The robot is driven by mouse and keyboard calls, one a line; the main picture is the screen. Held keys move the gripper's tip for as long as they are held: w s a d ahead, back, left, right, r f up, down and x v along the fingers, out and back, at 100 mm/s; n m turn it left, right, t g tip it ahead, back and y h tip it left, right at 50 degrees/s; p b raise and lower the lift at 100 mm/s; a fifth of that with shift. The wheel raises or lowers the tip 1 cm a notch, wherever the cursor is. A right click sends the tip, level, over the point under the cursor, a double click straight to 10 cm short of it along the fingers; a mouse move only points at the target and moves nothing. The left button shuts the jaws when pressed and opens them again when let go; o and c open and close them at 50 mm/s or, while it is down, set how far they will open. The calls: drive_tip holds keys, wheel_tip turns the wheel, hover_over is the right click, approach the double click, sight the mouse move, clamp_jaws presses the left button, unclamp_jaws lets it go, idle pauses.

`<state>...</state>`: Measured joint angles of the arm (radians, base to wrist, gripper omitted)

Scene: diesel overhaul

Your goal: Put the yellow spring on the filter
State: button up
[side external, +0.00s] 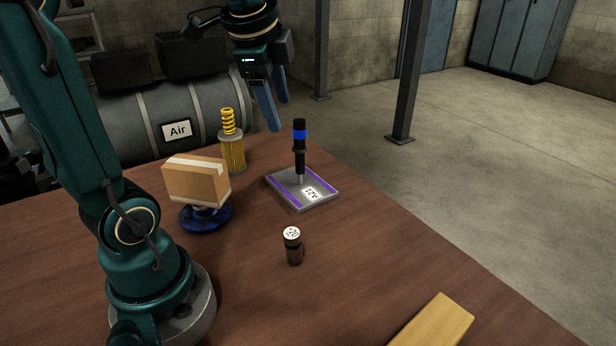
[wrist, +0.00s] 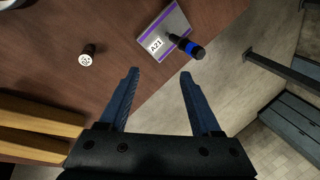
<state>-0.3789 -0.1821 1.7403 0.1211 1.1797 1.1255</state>
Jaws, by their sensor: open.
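The yellow spring (side external: 228,121) stands upright on top of the filter (side external: 232,151), a yellow pleated cylinder with a grey top, near the back of the table. My gripper (side external: 277,128) is open and empty, in the air to the right of the spring and apart from it. In the wrist view my gripper's two blue fingers (wrist: 158,75) are spread with nothing between them. The spring and the filter are not visible in the wrist view.
A plate labelled A21 (side external: 318,202) carries an upright black and blue injector (side external: 300,150). A cardboard box (side external: 196,183) sits on a blue round base (side external: 206,219). A small dark cylinder (side external: 293,250) and a wooden block (side external: 436,322) are nearer.

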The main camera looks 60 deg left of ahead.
drive_tip(key=s+d+f+n+t+h, duration=0.1)
drive_tip(key=s+d+f+n, duration=0.2)
drive_tip(key=d, duration=0.3)
drive_tip(key=s+d+f+n+h, duration=0.1)
drive_tip(key=s+d+f+n, duration=0.3)
drive_tip(key=s+d+n, duration=0.1)
drive_tip(key=shift+s+d+n+t+h, duration=0.4)
drive_tip(key=shift+s+d, duration=0.05)
drive_tip(key=shift+d, duration=0.15)
